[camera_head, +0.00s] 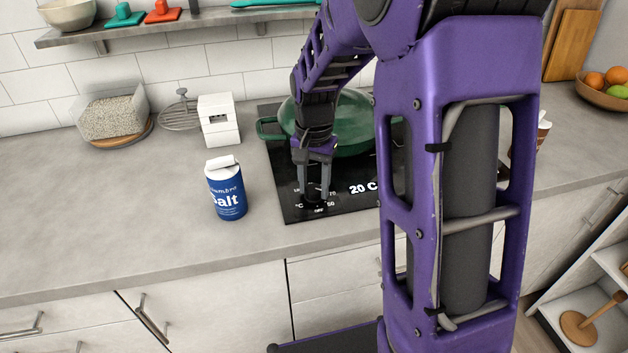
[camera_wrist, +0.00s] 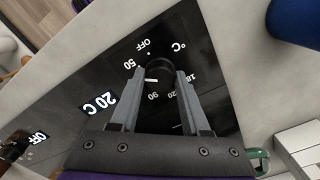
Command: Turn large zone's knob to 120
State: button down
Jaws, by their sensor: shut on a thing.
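The black cooktop (camera_head: 350,205) is set in the grey counter. My gripper (camera_head: 314,198) points down at its front left corner, with its fingers shut on a dark round knob. In the wrist view the knob (camera_wrist: 159,70) sits between the two fingertips (camera_wrist: 158,78), ringed by white marks including OFF, 50 and 90; other marks are partly covered by a finger. A short white line shows near the knob, on the side of the 50 and 90 marks. A display beside it reads 20 C (camera_wrist: 98,104). Another display reads OFF (camera_wrist: 38,138).
A green pot (camera_head: 350,125) stands on the cooktop behind my gripper. A blue salt carton (camera_head: 226,192) stands left of the cooktop. A white box (camera_head: 219,120) and a grain container (camera_head: 110,112) are farther back. The front left counter is clear.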

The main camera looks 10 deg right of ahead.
jog(key=n+p, duration=0.1)
jog(key=n, duration=0.5)
jog(key=shift+r+p, duration=0.1)
jog(key=shift+p, duration=0.2)
jog(key=n+p, duration=0.2)
jog(key=n, duration=0.4)
jog(key=shift+n, duration=0.4)
jog(key=n+p, duration=0.2)
jog(key=n, duration=0.4)
jog(key=n+p, duration=0.1)
jog(key=n, duration=0.4)
jog(key=shift+n, duration=0.4)
jog(key=shift+c, duration=1.9)
grip_release()
